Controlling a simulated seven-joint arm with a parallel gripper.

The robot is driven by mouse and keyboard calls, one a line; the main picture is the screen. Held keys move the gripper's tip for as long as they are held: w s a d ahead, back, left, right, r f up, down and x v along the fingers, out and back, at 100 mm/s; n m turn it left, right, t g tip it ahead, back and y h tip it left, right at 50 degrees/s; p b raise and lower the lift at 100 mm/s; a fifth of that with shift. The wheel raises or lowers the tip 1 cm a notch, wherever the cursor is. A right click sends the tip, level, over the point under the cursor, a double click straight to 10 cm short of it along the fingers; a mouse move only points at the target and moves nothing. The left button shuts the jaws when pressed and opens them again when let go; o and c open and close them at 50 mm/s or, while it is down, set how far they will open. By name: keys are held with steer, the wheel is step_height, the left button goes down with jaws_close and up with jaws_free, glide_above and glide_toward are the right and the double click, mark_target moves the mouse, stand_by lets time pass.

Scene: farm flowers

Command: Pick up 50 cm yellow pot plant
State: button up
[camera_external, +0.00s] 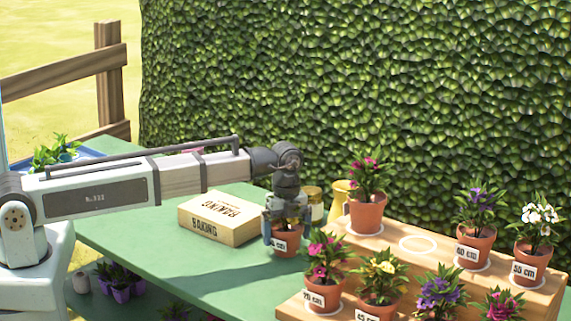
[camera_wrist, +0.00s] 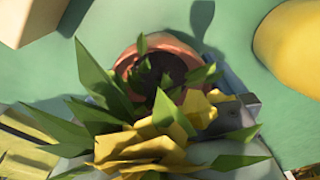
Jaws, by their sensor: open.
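A yellow-flowered plant in a terracotta pot (camera_wrist: 185,44) is close below the wrist camera, with yellow petals (camera_wrist: 150,148) and long green leaves. In the external view its pot (camera_external: 287,250) is at the green table, left of the wooden stand; its label is partly covered, with only "cm" clear. I cannot tell if the pot touches the table. My gripper (camera_external: 286,226) is open, pointing down, with its fingers around the pot's upper part. The flowers hide much of the fingers in the wrist view. A second yellow-flowered plant (camera_external: 382,268) stands on the stand's lower step.
A baking box (camera_external: 218,218) lies left of the pot. A jar (camera_external: 315,208) and a yellow jug (camera_external: 340,195) stand behind it. The wooden stand (camera_external: 392,250) holds several labelled potted flowers; an empty white ring (camera_external: 417,243) marks its upper step. The table's front is clear.

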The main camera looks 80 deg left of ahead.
steer(key=c, duration=1)
steer(key=shift+r, duration=0.1)
